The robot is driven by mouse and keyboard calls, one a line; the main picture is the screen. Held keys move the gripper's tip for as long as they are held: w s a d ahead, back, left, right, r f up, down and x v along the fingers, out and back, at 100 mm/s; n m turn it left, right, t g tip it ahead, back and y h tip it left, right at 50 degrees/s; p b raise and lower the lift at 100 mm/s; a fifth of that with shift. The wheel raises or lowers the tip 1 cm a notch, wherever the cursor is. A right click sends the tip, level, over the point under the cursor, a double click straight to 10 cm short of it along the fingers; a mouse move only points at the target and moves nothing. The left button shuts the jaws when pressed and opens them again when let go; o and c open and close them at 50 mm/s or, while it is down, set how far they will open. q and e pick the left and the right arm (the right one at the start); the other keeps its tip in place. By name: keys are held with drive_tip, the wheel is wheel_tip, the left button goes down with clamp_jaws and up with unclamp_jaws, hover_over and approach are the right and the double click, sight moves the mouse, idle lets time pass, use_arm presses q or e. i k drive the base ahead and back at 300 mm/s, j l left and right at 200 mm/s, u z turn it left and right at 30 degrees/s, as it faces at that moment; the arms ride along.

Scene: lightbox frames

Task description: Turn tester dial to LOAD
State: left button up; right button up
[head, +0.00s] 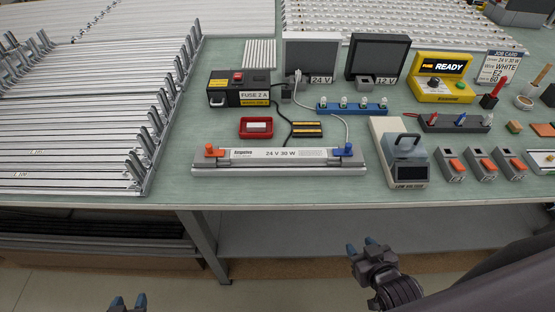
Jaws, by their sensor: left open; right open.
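A yellow tester (443,78) with a black screen reading READY stands at the back right of the green bench. A small knob-like part (434,84) shows on its front panel; I cannot read a LOAD mark or tell where it points. My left gripper (128,302) shows only its blue fingertips at the bottom edge, open and empty, well below the bench. My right gripper (364,247) is open and empty in front of the bench, below the bench edge and far from the tester.
A grey handled unit (384,137) stands between the bench front and the tester. A long light bar (278,167) lies along the front edge. Racks of strips fill the left.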

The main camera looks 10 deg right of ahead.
sight(434, 82)
drive_tip(key=z, duration=1.5)
drive_tip(key=l+z, duration=0.35)
drive_tip(key=i+l+z, duration=0.1)
drive_tip(key=z, duration=0.25)
drive_tip(key=i+l+z, duration=0.15)
drive_tip(key=z, duration=0.2)
